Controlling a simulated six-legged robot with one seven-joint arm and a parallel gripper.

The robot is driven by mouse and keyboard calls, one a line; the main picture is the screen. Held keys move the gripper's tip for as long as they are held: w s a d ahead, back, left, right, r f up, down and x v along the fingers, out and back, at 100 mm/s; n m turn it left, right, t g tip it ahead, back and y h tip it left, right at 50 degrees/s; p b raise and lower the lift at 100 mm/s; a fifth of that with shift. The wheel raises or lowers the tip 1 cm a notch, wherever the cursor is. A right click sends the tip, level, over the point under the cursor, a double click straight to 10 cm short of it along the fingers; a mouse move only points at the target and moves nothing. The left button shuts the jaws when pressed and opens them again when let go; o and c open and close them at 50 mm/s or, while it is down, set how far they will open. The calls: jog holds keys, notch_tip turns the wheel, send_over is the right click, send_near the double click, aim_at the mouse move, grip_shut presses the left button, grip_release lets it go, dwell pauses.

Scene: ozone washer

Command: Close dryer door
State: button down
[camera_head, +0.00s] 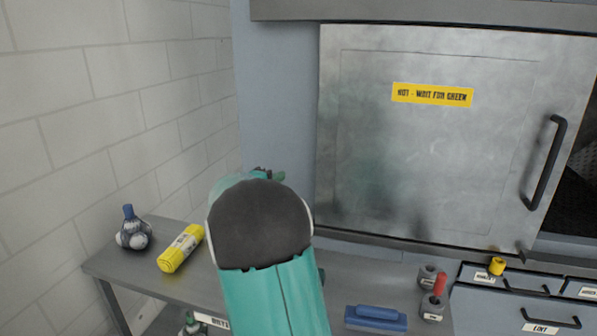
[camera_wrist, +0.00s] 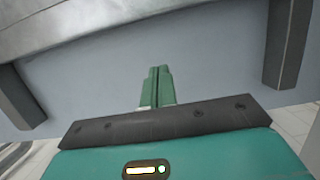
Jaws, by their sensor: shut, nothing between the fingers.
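The dryer door (camera_head: 420,140) is a grey metal panel with a yellow "HOT - WAIT FOR GREEN" label (camera_head: 432,95). Its black bar handle (camera_head: 545,162) is at the right edge. A dark opening (camera_head: 578,185) shows to the right of the door, so the door does not cover it all. My gripper (camera_wrist: 159,72) shows in the wrist view with its green fingers together and empty, in front of a plain grey-blue surface. In the head view my teal arm hides most of the gripper, left of the door and apart from the handle.
A grey bench (camera_head: 205,275) below holds a net bag of white balls (camera_head: 133,230), a yellow tube (camera_head: 181,248) and a blue brush (camera_head: 375,318). A red-handled tool (camera_head: 439,285) and labelled drawers (camera_head: 540,315) are at lower right. A white brick wall (camera_head: 110,110) bounds the left.

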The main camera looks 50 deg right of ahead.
jog(key=d, duration=0.3)
jog(key=s+d, duration=0.1)
jog(key=d, duration=0.3)
jog(key=s+d, duration=0.1)
jog(key=d, duration=0.2)
jog(key=shift+s+d, duration=0.2)
jog(key=shift+d, duration=0.15)
jog(key=shift+d, duration=0.1)
